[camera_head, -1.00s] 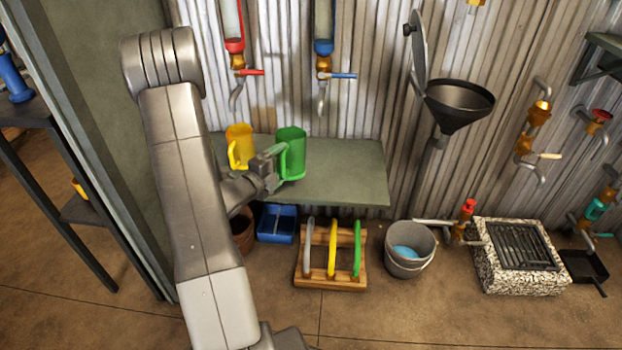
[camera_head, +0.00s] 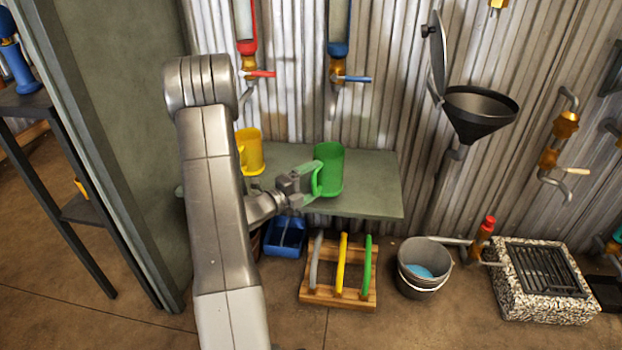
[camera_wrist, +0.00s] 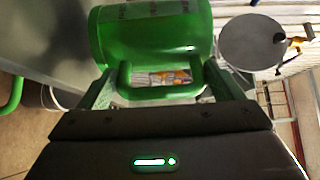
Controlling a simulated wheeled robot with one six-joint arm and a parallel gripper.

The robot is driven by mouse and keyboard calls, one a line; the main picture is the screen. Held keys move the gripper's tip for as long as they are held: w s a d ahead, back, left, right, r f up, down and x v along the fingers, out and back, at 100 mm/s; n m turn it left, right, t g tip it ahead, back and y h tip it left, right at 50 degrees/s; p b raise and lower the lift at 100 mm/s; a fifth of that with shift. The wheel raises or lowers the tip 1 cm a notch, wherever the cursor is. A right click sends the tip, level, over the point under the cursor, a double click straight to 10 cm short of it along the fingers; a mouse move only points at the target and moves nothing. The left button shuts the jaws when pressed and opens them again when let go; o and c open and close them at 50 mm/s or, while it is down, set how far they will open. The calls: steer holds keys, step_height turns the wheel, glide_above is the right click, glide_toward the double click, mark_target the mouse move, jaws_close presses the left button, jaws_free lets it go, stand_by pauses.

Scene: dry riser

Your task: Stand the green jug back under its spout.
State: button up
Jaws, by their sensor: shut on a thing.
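The green jug (camera_head: 331,166) is upright over the grey shelf (camera_head: 375,185), with its handle to the left. I cannot tell whether its base touches the shelf. My gripper (camera_head: 307,182) is shut on the handle from the left. In the wrist view the jug (camera_wrist: 150,38) fills the top middle, with its handle between my fingers. Two spouts hang on the wall above the shelf: one with a red lever (camera_head: 261,73) and one with a blue lever (camera_head: 355,79). In the head view the jug is below the blue-levered spout. No green marking shows on either.
A yellow jug (camera_head: 251,151) stands on the shelf to the left, partly behind my arm. A black funnel (camera_head: 478,112) is right of the shelf. A blue bin (camera_head: 286,237), a wooden rack (camera_head: 312,294) with coloured hoops and a bucket (camera_head: 424,268) stand below.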

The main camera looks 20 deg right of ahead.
steer(key=shift+f+b, duration=0.45)
steer(key=shift+f, duration=0.95)
steer(key=shift+w+d+r+b, duration=0.1)
steer(key=shift+w+d+b, duration=0.25)
steer(key=shift+w+d, duration=0.75)
steer(key=shift+w+d+f+b, duration=0.1)
steer(key=shift+w+d+b, duration=0.4)
steer(key=shift+w, duration=1.05)
steer(key=shift+w+d+r+b, duration=0.1)
steer(key=shift+w+d+b, duration=0.15)
steer(key=shift+w+d, duration=0.85)
steer(key=shift+w+a, duration=0.25)
steer(key=shift+w, duration=0.05)
steer(key=shift+f+b, duration=0.35)
steer(key=shift+b, duration=0.3)
steer(key=o, duration=1)
steer(key=p+v, duration=0.3)
steer(key=v, duration=1.1)
